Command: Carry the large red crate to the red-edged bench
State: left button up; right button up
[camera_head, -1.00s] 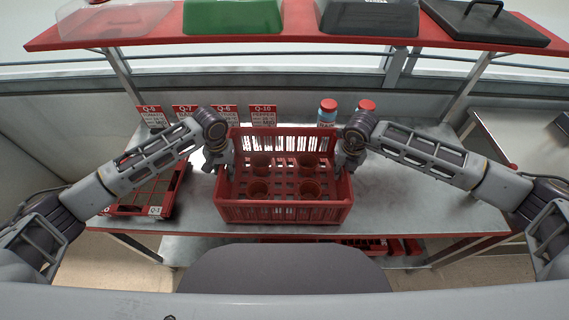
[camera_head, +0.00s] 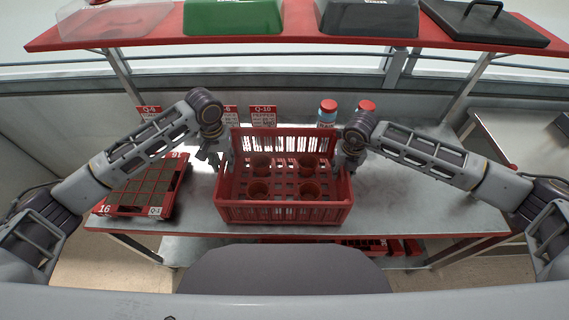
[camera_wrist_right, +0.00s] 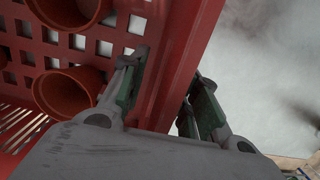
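The large red crate (camera_head: 284,211) sits on the grey bench with a red front edge (camera_head: 430,244), between my two arms. My right gripper (camera_head: 350,158) is at the upper right side. In the right wrist view its fingers (camera_wrist_right: 166,98) stand apart on either side of the crate's wall (camera_wrist_right: 176,65), with a gap visible on the outer side.
A red seed tray (camera_head: 150,190) lies left of the crate. Small label signs and two red-capped jars (camera_head: 327,112) stand behind it. A red shelf (camera_head: 300,35) with covers runs above. The bench right of the crate is clear.

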pick_arm(q)
jog(key=shift+r, duration=3.1)
pick_arm(e)
jog(key=shift+r, duration=0.15)
jog(key=shift+s+r, duration=0.25)
jog(key=shift+r, duration=1.7)
jog(key=shift+s+r, duration=0.25)
jog(key=shift+r, duration=1.65)
jog(key=shift+s+r, duration=0.25)
jog(key=shift+r, duration=1.7)
